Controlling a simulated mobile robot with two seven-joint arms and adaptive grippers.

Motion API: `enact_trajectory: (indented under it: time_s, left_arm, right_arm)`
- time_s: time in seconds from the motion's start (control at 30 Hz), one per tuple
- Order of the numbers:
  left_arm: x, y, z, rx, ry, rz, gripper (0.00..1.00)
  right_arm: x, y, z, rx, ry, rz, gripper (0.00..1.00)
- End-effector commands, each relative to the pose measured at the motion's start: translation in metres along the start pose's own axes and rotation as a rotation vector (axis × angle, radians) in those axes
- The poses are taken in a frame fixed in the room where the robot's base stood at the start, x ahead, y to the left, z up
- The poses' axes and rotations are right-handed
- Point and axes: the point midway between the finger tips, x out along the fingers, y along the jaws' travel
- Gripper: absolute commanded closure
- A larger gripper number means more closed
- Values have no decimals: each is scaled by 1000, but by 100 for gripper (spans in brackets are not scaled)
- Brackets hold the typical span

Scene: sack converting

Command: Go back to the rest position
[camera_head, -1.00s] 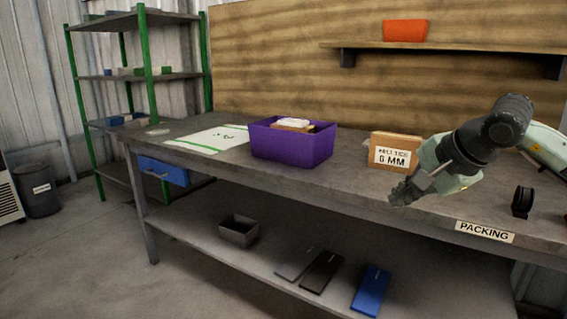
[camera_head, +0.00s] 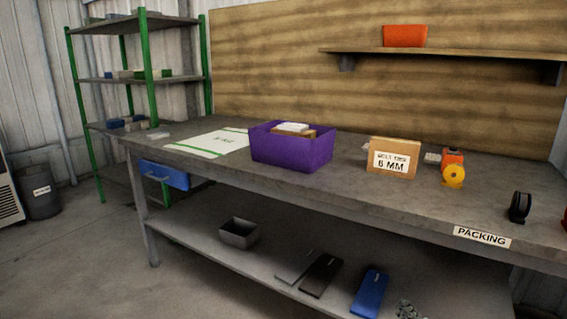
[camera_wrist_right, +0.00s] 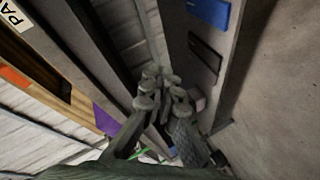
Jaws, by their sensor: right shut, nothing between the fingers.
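My right gripper (camera_head: 408,311) shows only as a small grey tip at the bottom edge of the head view, low in front of the bench. In the right wrist view its fingers (camera_wrist_right: 163,88) are together with nothing between them. The wrist view also shows the blue flat item (camera_wrist_right: 210,12) and a dark one (camera_wrist_right: 205,57) of the lower shelf. My left gripper is in neither view.
A grey box (camera_head: 239,233) stands on the lower shelf.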

Motion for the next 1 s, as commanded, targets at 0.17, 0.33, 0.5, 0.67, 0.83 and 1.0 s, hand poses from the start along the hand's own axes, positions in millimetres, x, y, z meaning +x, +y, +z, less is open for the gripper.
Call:
enact_trajectory:
  time_s: [0.17,0.33,0.5,0.67,0.83,1.0]
  left_arm:
    - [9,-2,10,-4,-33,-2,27]
    - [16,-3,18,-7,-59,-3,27]
    - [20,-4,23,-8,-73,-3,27]
    - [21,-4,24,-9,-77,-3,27]
    - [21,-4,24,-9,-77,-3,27]
    - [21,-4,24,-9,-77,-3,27]
  right_arm:
    - [-44,-92,99,267,-327,-227,100]
    - [-106,-163,161,461,-600,-395,100]
    - [-152,-202,190,564,-768,-490,100]
    - [-165,-211,196,591,-812,-513,100]
    - [-165,-211,196,591,-812,-513,100]
    - [-165,-211,196,591,-812,-513,100]
